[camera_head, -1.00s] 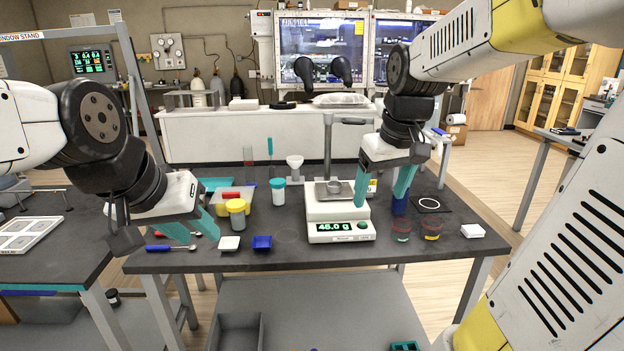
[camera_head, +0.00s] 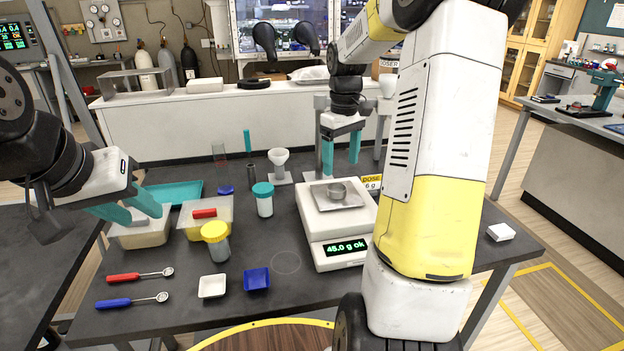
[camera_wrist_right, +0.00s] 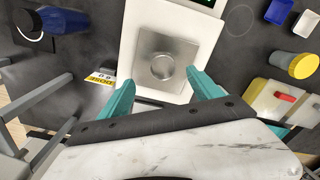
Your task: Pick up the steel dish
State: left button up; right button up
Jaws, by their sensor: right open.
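The small round steel dish (camera_head: 337,190) stands on the square metal pan of the white balance (camera_head: 318,222), whose display reads "45.0 g ok". In the right wrist view the dish (camera_wrist_right: 162,67) sits near the middle of the pan, ahead of the fingers. My right gripper (camera_head: 341,165) is open and empty behind the dish; its teal fingers (camera_wrist_right: 158,84) are apart either side of the pan's near edge, not touching the dish.
Two spoons, a white dish and a blue dish (camera_head: 257,279) lie in front.

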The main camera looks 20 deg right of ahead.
aim_at(337, 184)
jog(key=f, duration=0.8)
jog(key=shift+w+a, duration=0.25)
jog(key=shift+a, duration=0.1)
jog(key=shift+r, duration=0.1)
jog(key=c, duration=1.4)
